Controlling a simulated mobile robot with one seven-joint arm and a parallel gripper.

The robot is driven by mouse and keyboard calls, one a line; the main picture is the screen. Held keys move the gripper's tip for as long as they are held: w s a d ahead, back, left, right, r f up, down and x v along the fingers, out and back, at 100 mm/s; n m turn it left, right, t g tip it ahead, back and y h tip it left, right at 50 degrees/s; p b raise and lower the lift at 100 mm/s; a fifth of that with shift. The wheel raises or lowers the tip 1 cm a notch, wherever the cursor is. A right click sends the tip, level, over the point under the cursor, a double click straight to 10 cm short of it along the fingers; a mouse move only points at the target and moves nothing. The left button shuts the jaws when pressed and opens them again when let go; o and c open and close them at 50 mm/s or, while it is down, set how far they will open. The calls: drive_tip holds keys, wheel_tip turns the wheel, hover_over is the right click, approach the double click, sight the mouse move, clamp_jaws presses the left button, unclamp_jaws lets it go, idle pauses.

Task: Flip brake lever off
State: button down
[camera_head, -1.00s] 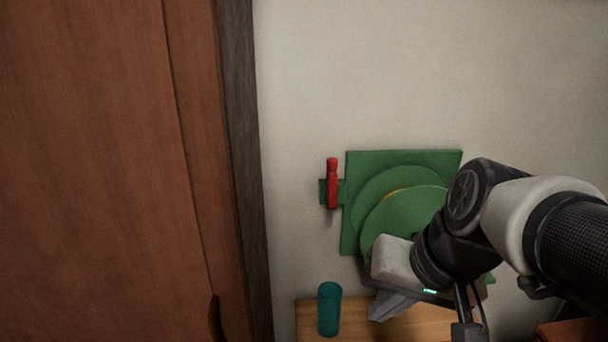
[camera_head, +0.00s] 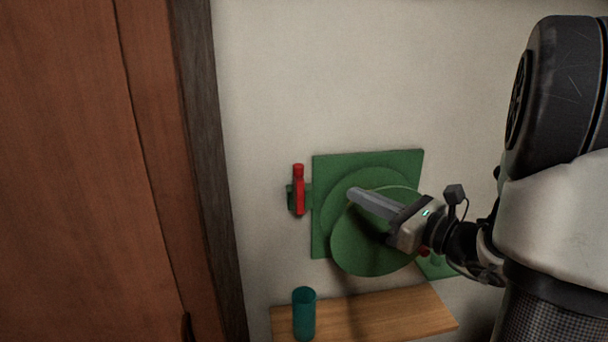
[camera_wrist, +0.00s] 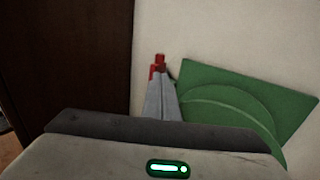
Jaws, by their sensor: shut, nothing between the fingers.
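The red brake lever (camera_head: 299,189) stands upright on a small green bracket at the left side of a green wall panel (camera_head: 367,162) with round discs. My gripper (camera_head: 352,194) is shut and empty in front of the discs, its fingers pointing left toward the lever with a gap between them in the head view. In the wrist view the red lever (camera_wrist: 157,65) shows just beyond the closed fingertips (camera_wrist: 158,82), which hide its lower part. I cannot tell from that view how far apart they are in depth.
A wooden shelf (camera_head: 375,314) sits below the panel, with a teal cup (camera_head: 304,314) at its left end. A brown wooden door (camera_head: 80,180) with a dark frame stands at the left. The wall above the panel is clear.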

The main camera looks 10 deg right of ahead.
sight(299, 175)
drive_tip(key=x, duration=1.4)
drive_tip(key=shift+a, duration=0.15)
drive_tip(key=shift+a+r+n+g+h+b, duration=0.2)
drive_tip(key=shift+a+n+g+h+b, duration=0.3)
drive_tip(key=shift+a+n, duration=0.9)
drive_tip(key=a+n+h+b, duration=0.1)
drive_tip(key=a+n+g+h+b, duration=0.1)
drive_tip(key=a, duration=0.1)
drive_tip(key=shift+a+f+g, duration=0.25)
drive_tip(key=shift+f+g, duration=0.05)
drive_tip(key=shift+f, duration=0.05)
